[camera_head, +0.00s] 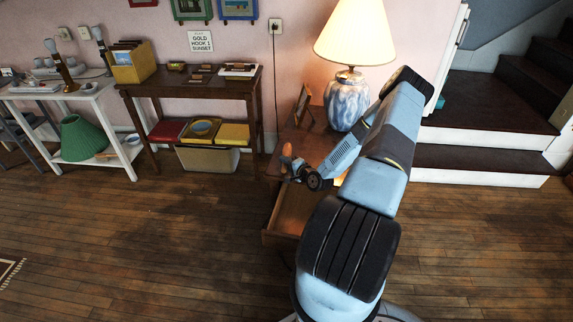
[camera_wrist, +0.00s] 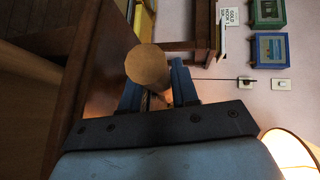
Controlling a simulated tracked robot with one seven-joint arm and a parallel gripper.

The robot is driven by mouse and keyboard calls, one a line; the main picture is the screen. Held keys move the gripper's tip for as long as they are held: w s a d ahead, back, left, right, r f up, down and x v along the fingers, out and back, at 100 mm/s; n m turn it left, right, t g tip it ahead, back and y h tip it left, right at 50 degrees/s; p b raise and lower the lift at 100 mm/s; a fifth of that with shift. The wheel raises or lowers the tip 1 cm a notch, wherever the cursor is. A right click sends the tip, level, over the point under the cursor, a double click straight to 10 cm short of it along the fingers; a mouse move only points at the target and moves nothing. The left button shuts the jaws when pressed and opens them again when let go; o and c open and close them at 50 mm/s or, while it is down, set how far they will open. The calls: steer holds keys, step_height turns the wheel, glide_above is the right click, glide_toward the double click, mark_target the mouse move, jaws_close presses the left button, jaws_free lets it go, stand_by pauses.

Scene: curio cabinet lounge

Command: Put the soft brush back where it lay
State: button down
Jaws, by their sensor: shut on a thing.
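My gripper (camera_head: 291,166) is shut on the soft brush (camera_head: 286,152), which shows as a small orange-brown thing at the fingertips. In the wrist view my gripper (camera_wrist: 156,88) has its blue fingers either side of the brush's round tan end (camera_wrist: 148,65); the rest of the brush is mostly hidden. The gripper is at the left part of the wooden side table (camera_head: 314,146), above its pulled-out drawer (camera_head: 290,212). I cannot tell whether the brush touches the table top. The drawer's inside is partly hidden by my arm.
A lit lamp (camera_head: 347,100) and a small standing frame (camera_head: 303,104) are on the side table, close to my arm. A dark wooden console (camera_head: 190,90) stands to the left, and a white table (camera_head: 100,100) beyond it. Stairs (camera_head: 480,160) are at the right. Floor in front is clear.

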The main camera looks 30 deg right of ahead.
steer(key=c, duration=0.9)
jaws_free()
steer(key=shift+f, duration=0.15)
steer(key=shift+o, duration=0.2)
steer(key=shift+s, duration=0.1)
